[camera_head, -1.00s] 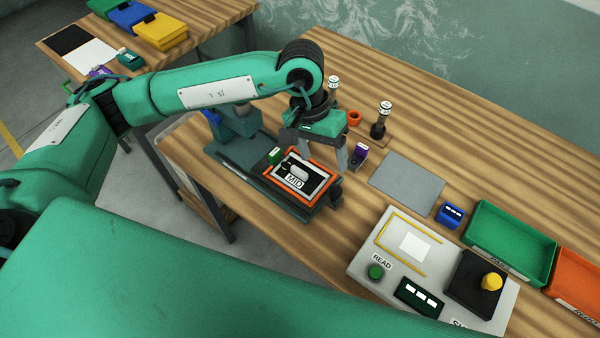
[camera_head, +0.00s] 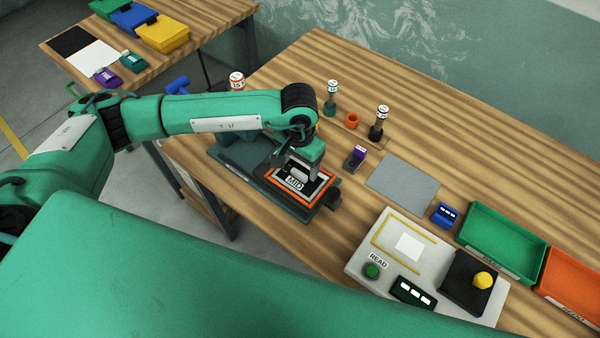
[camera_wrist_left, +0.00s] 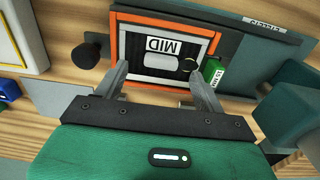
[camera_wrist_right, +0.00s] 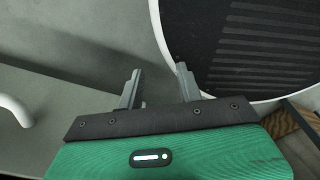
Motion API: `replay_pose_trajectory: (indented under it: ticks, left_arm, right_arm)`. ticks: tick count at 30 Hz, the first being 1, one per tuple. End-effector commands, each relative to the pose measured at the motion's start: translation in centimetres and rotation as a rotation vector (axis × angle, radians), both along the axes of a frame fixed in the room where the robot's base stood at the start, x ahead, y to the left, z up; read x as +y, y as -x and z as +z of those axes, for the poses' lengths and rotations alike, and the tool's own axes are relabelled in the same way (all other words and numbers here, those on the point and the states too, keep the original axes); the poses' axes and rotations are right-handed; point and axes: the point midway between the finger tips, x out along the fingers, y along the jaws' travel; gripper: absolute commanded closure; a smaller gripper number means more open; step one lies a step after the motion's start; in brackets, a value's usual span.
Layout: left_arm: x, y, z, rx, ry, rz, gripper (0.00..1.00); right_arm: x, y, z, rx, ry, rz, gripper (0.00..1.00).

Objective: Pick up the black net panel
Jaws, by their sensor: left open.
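The black net panel (camera_head: 314,187) has an orange border, a "MID" label and a pale grip piece in its middle. It lies on a dark fixture (camera_head: 240,163) at the table's near edge. My left gripper (camera_head: 301,173) points down just above the panel and partly hides it. In the left wrist view its open fingers (camera_wrist_left: 160,78) stand apart near the pale grip piece (camera_wrist_left: 161,62), with nothing held between them; the panel (camera_wrist_left: 135,48) lies beyond them. My right gripper (camera_wrist_right: 160,70) shows only in its own wrist view, with its fingers apart and empty.
Stamp-like tools (camera_head: 379,125) stand behind. A reader station (camera_head: 400,255), a green tray (camera_head: 503,240) and an orange tray (camera_head: 572,282) are at the right.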

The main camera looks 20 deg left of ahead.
Motion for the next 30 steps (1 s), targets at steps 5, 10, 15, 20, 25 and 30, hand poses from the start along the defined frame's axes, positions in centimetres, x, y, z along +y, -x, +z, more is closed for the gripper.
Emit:
replay_pose_trajectory:
  ticks: [5, 10, 15, 20, 25, 30]
  left_arm:
    - [0.1, -0.3, -1.8, 0.005, -0.002, 0.001, 0.29]
    - [0.1, -0.4, -3.8, 0.003, -0.001, 0.001, 0.29]
    - [0.1, -0.4, -4.1, 0.001, 0.000, 0.000, 0.29]
    - [0.1, -0.4, -4.1, 0.001, 0.000, 0.000, 0.41]
    - [0.1, -0.4, -4.1, 0.001, 0.000, 0.001, 0.74]
    - [0.1, -0.4, -4.1, 0.001, 0.000, 0.001, 0.78]
  right_arm:
    - [-0.1, 0.0, 2.1, 0.000, 0.001, 0.000, 0.64]
    - [-0.1, 0.0, 2.6, 0.000, 0.001, 0.000, 0.64]
    - [0.0, 0.0, 2.5, 0.000, 0.000, 0.000, 0.64]
    - [0.0, 0.0, 2.5, 0.000, 0.000, 0.000, 0.64]
    - [0.1, 0.0, 2.5, 0.000, -0.001, 0.000, 0.64]
    - [0.3, 0.0, 2.5, 0.001, -0.003, -0.001, 0.64]
